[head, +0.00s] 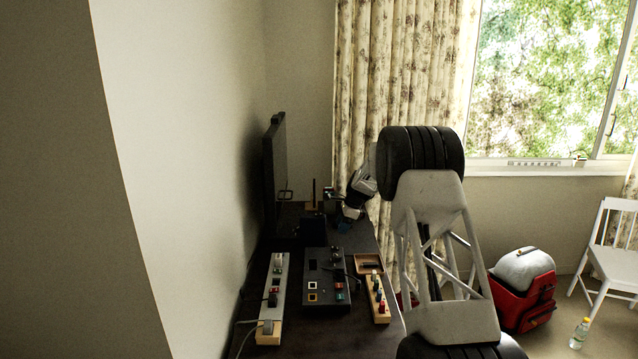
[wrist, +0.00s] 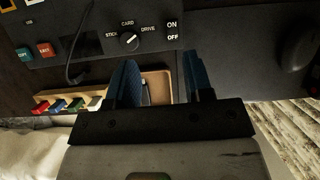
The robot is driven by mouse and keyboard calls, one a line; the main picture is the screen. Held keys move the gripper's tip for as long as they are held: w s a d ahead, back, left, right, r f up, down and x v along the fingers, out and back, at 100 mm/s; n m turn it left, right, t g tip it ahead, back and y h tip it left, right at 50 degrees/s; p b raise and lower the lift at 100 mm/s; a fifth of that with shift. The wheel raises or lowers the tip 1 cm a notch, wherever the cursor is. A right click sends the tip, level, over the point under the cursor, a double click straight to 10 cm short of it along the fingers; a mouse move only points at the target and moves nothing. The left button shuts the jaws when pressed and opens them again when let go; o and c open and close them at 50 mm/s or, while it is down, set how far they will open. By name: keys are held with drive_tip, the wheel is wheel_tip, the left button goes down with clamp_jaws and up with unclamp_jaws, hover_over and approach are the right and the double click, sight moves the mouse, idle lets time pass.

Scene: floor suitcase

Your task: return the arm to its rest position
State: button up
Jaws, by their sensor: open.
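My gripper (head: 347,215) is over the far part of the dark desk (head: 350,238) in the head view, pointing down with its arm reaching in from the right. In the wrist view its two blue fingers (wrist: 160,66) stand wide apart with nothing held between them. Beyond the fingers, a small wooden tray (wrist: 156,77) shows partly in the gap. The height of the fingertips above the desk cannot be told.
A black control panel (head: 323,280) with a dial and switches lies on the desk, beside a power strip (head: 272,295) and a wooden block with coloured pieces (head: 378,297). A monitor (head: 274,170) stands left. A red suitcase (head: 530,303), bottle (head: 580,333) and white chair (head: 612,250) are on the floor.

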drive_tip(key=s+d+r+n+t+h, duration=0.2)
drive_tip(key=s+r+n, duration=0.5)
drive_tip(key=s+r, duration=1.8)
drive_tip(key=s+d+r+n, duration=0.2)
drive_tip(key=s, duration=0.9)
drive_tip(key=s+d+r+n, duration=0.1)
drive_tip(key=s+r, duration=0.1)
drive_tip(key=s, duration=0.9)
drive_tip(key=s+d+f+n+h, duration=0.1)
drive_tip(key=s+f+n, duration=0.1)
drive_tip(key=s, duration=0.8)
drive_tip(key=s+d+f+n, duration=0.1)
drive_tip(key=s+f+n, duration=0.1)
drive_tip(key=s, duration=0.9)
drive_tip(key=s+f+n+h, duration=0.1)
drive_tip(key=s+f+n, duration=0.1)
drive_tip(key=s, duration=0.9)
drive_tip(key=shift+d+f+n+t+h, duration=0.3)
drive_tip(key=shift+d+n, duration=0.1)
drive_tip(key=shift+n, duration=0.2)
drive_tip(key=shift+s, duration=0.1)
